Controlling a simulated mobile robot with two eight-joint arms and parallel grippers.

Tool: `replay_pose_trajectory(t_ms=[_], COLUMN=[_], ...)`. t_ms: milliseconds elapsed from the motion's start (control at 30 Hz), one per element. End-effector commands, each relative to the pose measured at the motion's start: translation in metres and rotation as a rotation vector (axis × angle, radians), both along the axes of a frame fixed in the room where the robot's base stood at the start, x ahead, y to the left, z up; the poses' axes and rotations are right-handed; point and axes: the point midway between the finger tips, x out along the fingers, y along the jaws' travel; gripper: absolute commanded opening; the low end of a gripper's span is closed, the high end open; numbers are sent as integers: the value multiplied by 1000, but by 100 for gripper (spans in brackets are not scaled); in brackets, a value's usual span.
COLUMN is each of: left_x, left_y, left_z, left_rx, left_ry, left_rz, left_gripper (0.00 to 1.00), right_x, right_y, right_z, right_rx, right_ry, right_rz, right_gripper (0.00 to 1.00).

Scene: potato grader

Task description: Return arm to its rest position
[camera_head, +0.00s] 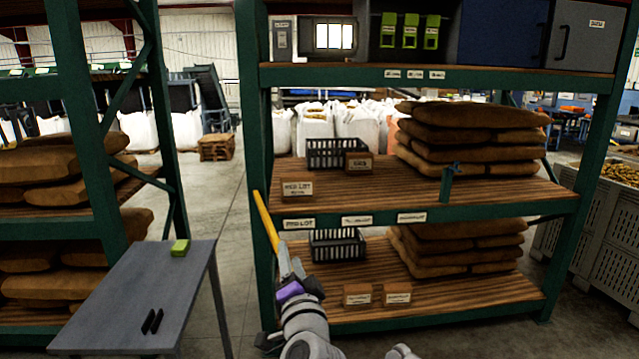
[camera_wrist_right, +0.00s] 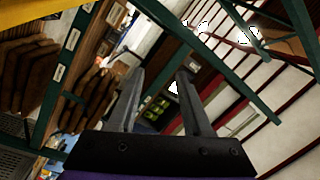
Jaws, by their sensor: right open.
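My right arm comes up from the bottom centre of the head view. Its gripper (camera_head: 285,262), with a purple band at its base, points upward in front of the rack's left post. In the right wrist view the two dark fingers of the gripper (camera_wrist_right: 159,76) stand apart with nothing between them. A slanted yellow bar (camera_head: 264,222) shows just beyond the fingers in the head view; I cannot tell whether they touch. My left gripper is not in view.
A green rack (camera_head: 265,130) with wooden shelves holds sacks (camera_head: 465,140), black baskets (camera_head: 337,153) and small boxes. A grey table (camera_head: 120,285) at lower left bears a green block (camera_head: 180,247) and dark pieces (camera_head: 152,321). A slatted bin (camera_head: 585,235) stands right. Floor shows between the racks.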

Motion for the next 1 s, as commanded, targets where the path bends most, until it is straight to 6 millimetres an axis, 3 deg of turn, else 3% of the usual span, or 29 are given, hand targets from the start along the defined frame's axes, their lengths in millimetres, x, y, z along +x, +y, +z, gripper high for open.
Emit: replay_pose_trajectory(t_ms=[33,200,500,600,700,800,1000], left_x=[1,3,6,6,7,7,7], left_y=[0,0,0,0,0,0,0], left_z=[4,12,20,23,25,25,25], left_rx=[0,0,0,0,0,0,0], left_ry=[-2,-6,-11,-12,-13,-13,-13], left_rz=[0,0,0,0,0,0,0], left_gripper=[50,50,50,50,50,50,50], right_x=[-17,-85,-205,-245,-276,-294,-302], right_y=[-20,-72,-166,-195,-216,-228,-233], right_z=[-15,-98,-223,-255,-277,-289,-293], right_rx=[-112,-474,-855,-940,-992,-1021,-1034], right_ry=[40,244,635,769,872,933,960], right_rz=[46,192,299,316,327,334,338], right_gripper=[50,50,50,50,50,50,50])
